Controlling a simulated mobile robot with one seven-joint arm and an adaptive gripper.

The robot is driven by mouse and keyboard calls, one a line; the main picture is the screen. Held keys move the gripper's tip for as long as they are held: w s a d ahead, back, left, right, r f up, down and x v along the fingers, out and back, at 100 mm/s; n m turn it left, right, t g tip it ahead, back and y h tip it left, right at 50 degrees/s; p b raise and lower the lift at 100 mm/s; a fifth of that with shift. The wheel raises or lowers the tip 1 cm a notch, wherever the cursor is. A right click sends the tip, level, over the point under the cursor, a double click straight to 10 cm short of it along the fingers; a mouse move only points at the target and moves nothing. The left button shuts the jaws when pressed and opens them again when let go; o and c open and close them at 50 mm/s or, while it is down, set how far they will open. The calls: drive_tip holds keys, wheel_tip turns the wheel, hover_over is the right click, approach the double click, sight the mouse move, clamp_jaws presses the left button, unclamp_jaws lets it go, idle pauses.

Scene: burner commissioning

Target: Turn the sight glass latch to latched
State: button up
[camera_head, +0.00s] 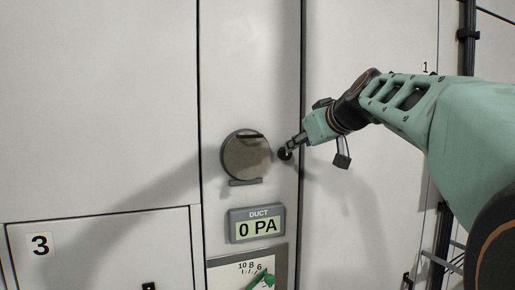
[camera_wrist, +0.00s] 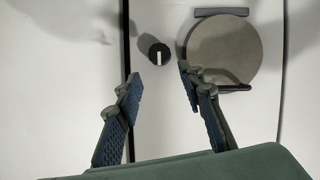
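The round sight glass (camera_head: 247,157) is a grey-brown disc on the narrow panel in the head view. A small black knob (camera_head: 284,154) sits just right of it and looks like the latch. In the wrist view, the sight glass (camera_wrist: 225,49) is at upper right and the knob (camera_wrist: 158,54) left of it, with a white pointer line standing vertical in the picture. My gripper (camera_wrist: 160,82) is open and empty, its fingers spread below the knob in the wrist view. In the head view, my gripper (camera_head: 293,147) is close to the knob; contact cannot be told there.
A duct display (camera_head: 257,224) reading 0 PA is below the sight glass. Under it is a dial with a green handle (camera_head: 262,281). A small ledge (camera_head: 246,182) juts out beneath the glass. Dark pipes (camera_head: 467,40) run at far right. Flat wall panels are clear to the left.

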sight(285, 153)
drive_tip(key=p+x, duration=0.3)
drive_tip(key=x, duration=0.7)
drive_tip(key=c, duration=0.9)
drive_tip(key=shift+w+f, duration=0.1)
